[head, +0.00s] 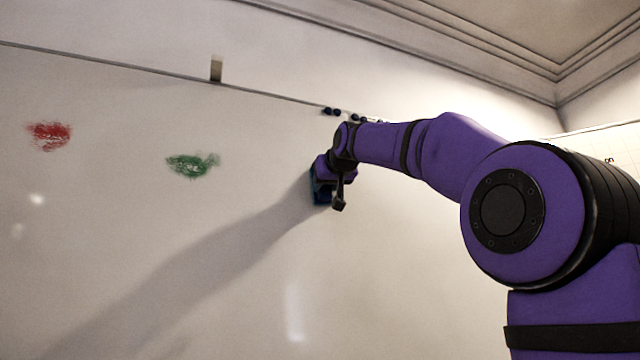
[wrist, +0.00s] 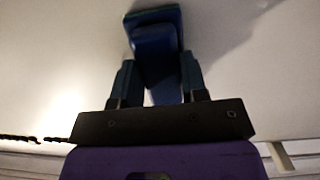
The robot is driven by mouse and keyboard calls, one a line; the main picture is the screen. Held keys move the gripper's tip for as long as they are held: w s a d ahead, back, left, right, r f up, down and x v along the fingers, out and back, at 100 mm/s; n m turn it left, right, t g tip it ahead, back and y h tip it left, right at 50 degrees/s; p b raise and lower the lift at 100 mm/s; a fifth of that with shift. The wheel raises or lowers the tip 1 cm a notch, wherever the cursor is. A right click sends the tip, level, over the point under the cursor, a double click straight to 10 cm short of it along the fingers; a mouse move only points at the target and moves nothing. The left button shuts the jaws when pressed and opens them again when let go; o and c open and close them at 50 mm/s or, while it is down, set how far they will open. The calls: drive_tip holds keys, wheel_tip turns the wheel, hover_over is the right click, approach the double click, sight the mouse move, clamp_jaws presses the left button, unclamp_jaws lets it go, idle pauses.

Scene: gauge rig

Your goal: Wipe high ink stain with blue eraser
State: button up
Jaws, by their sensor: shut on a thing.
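The blue eraser (wrist: 155,45) is between the fingers of my gripper (wrist: 157,85) in the wrist view, with the whiteboard behind it. My gripper is shut on it. In the head view my gripper (head: 322,188) is at the whiteboard (head: 120,240), right of the stains, and the eraser is a dark blue patch mostly hidden by it. I cannot tell whether the eraser touches the board. A green ink stain (head: 192,165) is left of my gripper. A red ink stain (head: 49,135) is farther left and slightly higher. No other stain shows; my arm covers part of the board.
A small clip-like block (head: 216,68) stands on the board's top edge. Several small dark round things (head: 335,111) sit near that edge, above my gripper. The board between the green stain and my gripper is clear.

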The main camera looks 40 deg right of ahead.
drive_tip(key=shift+s+d, duration=0.25)
drive_tip(key=shift+d, duration=0.7)
drive_tip(key=shift+s+d, duration=0.25)
drive_tip(key=shift+d, duration=0.65)
drive_tip(key=shift+s+d, duration=0.25)
drive_tip(key=shift+d, duration=0.7)
drive_tip(key=shift+a, duration=0.15)
drive_tip(key=w+a, duration=0.2)
drive_tip(key=a, duration=0.5)
drive_tip(key=shift+w+a, duration=0.1)
drive_tip(key=v, duration=0.6)
drive_tip(key=shift+f, duration=0.45)
drive_tip(key=v, duration=0.3)
drive_tip(key=shift+f, duration=0.2)
